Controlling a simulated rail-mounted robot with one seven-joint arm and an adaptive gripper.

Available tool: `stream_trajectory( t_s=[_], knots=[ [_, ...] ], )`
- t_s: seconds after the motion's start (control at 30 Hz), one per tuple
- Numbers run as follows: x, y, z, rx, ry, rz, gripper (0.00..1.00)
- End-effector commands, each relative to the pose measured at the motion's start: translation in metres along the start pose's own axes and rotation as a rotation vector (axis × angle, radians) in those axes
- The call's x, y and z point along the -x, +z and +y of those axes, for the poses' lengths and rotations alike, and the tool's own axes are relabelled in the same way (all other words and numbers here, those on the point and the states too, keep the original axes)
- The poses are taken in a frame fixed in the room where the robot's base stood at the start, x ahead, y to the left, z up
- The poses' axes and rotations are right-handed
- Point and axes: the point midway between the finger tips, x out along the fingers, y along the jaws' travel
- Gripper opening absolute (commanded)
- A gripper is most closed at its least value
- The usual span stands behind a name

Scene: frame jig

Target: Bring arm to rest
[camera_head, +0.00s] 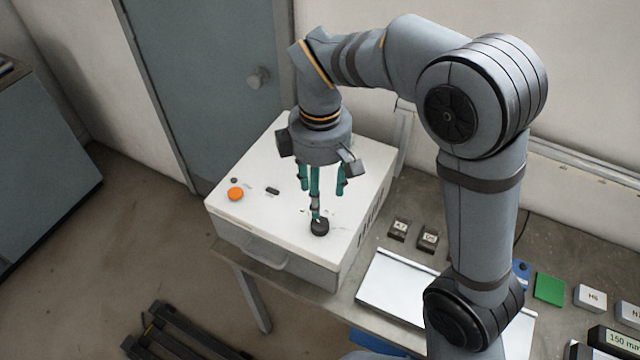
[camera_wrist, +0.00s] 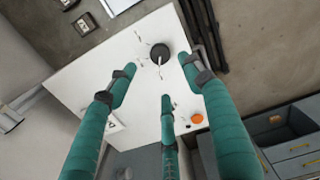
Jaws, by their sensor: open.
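My gripper (camera_head: 322,190) hangs from my arm with its green fingers pointing down over the white box (camera_head: 240,238). In the wrist view my gripper (camera_wrist: 163,92) shows its green fingers spread apart with nothing between them. A round black knob (camera_head: 320,227) sits on the box top just below the fingertips. It also shows in the wrist view (camera_wrist: 160,53), beyond the fingertips. I cannot tell whether a fingertip touches it.
An orange button (camera_head: 235,194) and a small dark switch (camera_head: 273,190) are on the box top. Small labelled blocks (camera_head: 399,228), a white tray (camera_head: 395,287) and a green block (camera_head: 549,289) lie on the bench at right. A grey door (camera_head: 205,80) stands behind; dark rails (camera_head: 175,335) lie on the floor.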

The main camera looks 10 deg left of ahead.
Motion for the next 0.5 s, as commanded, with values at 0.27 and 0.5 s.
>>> stream_trajectory(
  t_s=[0.27,0.5],
  knots=[
    [0.016,0.000,0.000,0.000,0.000,0.000,0.51],
    [0.016,0.000,0.000,0.000,0.000,0.000,0.51]
  ],
)
